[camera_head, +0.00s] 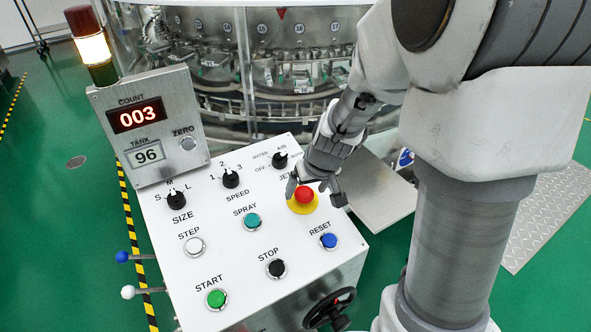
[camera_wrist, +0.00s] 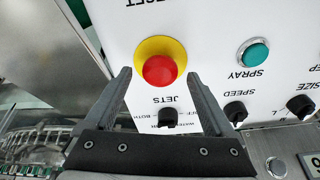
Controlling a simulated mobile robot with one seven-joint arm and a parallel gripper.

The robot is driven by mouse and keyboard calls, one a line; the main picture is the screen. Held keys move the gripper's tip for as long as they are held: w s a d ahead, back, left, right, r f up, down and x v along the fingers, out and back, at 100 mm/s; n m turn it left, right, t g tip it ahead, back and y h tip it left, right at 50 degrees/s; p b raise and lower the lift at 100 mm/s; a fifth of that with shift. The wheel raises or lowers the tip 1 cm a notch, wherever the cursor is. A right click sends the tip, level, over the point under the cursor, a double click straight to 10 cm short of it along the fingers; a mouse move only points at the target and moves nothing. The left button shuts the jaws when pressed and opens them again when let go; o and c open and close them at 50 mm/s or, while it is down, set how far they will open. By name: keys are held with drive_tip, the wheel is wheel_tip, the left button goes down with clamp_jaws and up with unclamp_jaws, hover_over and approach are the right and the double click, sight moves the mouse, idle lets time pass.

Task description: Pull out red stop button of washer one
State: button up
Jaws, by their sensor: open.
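The red stop button (camera_head: 304,194) is a round mushroom head on a yellow base at the upper right of the white control panel (camera_head: 180,240). In the wrist view the red button (camera_wrist: 160,70) shows just beyond the fingertips, roughly midway between them. My gripper (camera_head: 318,190) is over the panel at the button, its fingers on either side of it in the head view. My gripper (camera_wrist: 157,80) is open with nothing between the fingers that I can see it holding. Whether a finger touches the yellow base (camera_wrist: 148,46) cannot be told.
The JETS knob (camera_head: 280,160) sits just behind the button, and the blue RESET button (camera_head: 329,241) is in front. The teal SPRAY button (camera_head: 252,222) is to the left. A display box (camera_head: 150,125) stands at the panel's back left, and the glass-walled washer (camera_head: 250,60) is behind.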

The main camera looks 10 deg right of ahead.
drive_tip(key=shift+w+f, duration=0.15)
drive_tip(key=shift+f, duration=0.3)
clamp_jaws()
idle(0.3)
